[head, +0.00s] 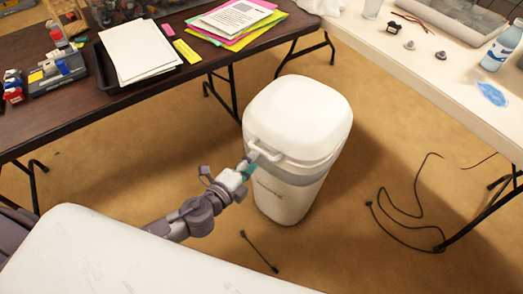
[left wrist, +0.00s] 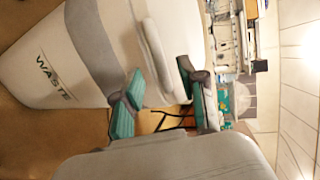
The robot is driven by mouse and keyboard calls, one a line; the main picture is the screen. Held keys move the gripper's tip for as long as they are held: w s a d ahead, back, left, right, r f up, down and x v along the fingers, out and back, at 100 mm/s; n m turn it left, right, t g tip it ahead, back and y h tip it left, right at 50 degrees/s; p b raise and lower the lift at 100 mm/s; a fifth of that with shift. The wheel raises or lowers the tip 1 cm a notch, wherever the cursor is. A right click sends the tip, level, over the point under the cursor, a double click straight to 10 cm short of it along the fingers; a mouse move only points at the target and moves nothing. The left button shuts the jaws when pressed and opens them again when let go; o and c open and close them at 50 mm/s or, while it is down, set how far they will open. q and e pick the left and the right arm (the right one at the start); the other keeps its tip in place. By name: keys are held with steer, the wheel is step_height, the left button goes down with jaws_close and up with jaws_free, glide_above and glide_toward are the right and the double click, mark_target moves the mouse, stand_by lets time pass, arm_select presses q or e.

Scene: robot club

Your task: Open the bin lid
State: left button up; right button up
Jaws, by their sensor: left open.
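The white waste bin (head: 287,200) stands upright on the floor between the two tables, its lid (head: 300,108) down. A white handle (head: 268,152) sticks out from the lid's front edge. My left gripper (head: 250,163) is at the handle's left end. In the left wrist view the picture is turned sideways, with the bin (left wrist: 60,65) at left and the handle (left wrist: 153,50) ahead. There the teal-padded fingers of the left gripper (left wrist: 160,82) are open on either side of the handle's near end. Contact cannot be told. My right gripper is not in view.
A dark table (head: 100,110) with papers and a tray stands at the back left. A white table (head: 440,72) with a bottle (head: 502,46) runs along the right. Black cables (head: 410,215) lie on the floor right of the bin, and a short one (head: 258,252) lies in front.

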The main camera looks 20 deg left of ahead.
mark_target(261, 151)
arm_select(q)
steer(key=x, duration=0.5)
steer(key=shift+w, duration=0.1)
jaws_close()
